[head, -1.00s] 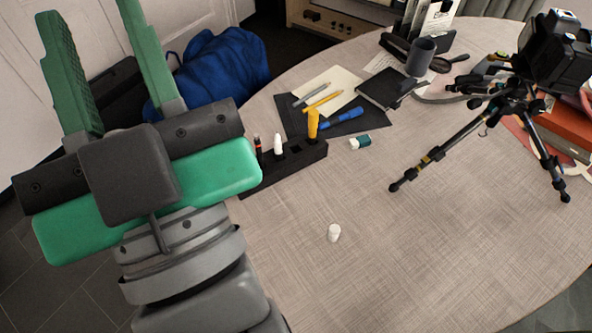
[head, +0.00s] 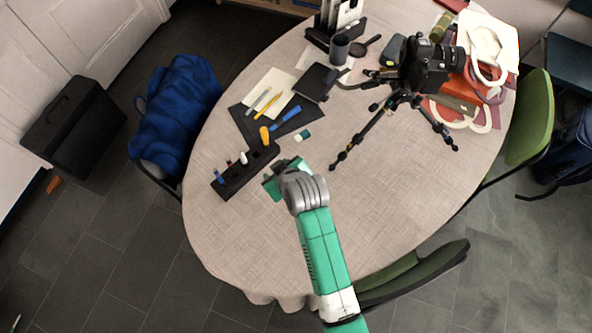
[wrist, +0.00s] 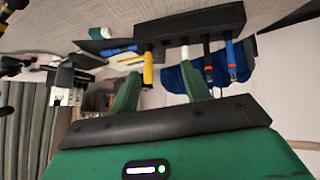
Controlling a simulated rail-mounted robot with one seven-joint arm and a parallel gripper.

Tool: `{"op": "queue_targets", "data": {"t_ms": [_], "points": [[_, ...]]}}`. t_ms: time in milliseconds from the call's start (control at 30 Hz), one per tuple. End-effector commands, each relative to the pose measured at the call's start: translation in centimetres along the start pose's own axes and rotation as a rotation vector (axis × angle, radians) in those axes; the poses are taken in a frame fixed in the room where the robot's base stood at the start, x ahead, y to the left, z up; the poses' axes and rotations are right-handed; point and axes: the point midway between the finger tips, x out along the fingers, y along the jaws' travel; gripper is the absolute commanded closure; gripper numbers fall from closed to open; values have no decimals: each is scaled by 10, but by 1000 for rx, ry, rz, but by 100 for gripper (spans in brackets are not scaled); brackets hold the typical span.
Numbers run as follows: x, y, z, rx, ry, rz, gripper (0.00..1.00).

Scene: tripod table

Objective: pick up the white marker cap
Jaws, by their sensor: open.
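I cannot see the loose white marker cap in either current view; my arm and hand cover part of the tabletop in the head view. My gripper (wrist: 161,74) is open and empty in the wrist view, its two green fingers apart and pointing toward the black pen holder. In the head view my gripper is low over the table, right of the holder, its fingers mostly hidden by my wrist. The black pen holder (head: 230,184) holds a white marker (head: 243,158), which also shows in the wrist view (wrist: 184,56), and a yellow one (head: 264,135).
A tripod with a camera (head: 428,66) stands on the table at the right. An eraser (head: 302,135), blue marker (head: 286,118) and black notebook (head: 316,82) lie behind. The tabletop (head: 235,240) front left is clear. A chair (head: 420,270) stands at the front edge.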

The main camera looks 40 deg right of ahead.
Motion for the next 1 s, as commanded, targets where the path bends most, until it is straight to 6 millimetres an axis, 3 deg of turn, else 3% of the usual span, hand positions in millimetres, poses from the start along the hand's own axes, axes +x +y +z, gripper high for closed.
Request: {"op": "queue_targets", "data": {"t_ms": [33, 133, 200, 300, 767, 1000], "points": [[-16, 5, 23, 17, -97, -32, 53], [-17, -1, 83, 37, -232, -90, 53], [-18, -5, 109, 47, -286, -119, 53], [-17, -10, 130, 54, -324, -140, 53], [14, -14, 141, 53, -324, -140, 53], [54, -20, 151, 53, -324, -141, 53]]}}
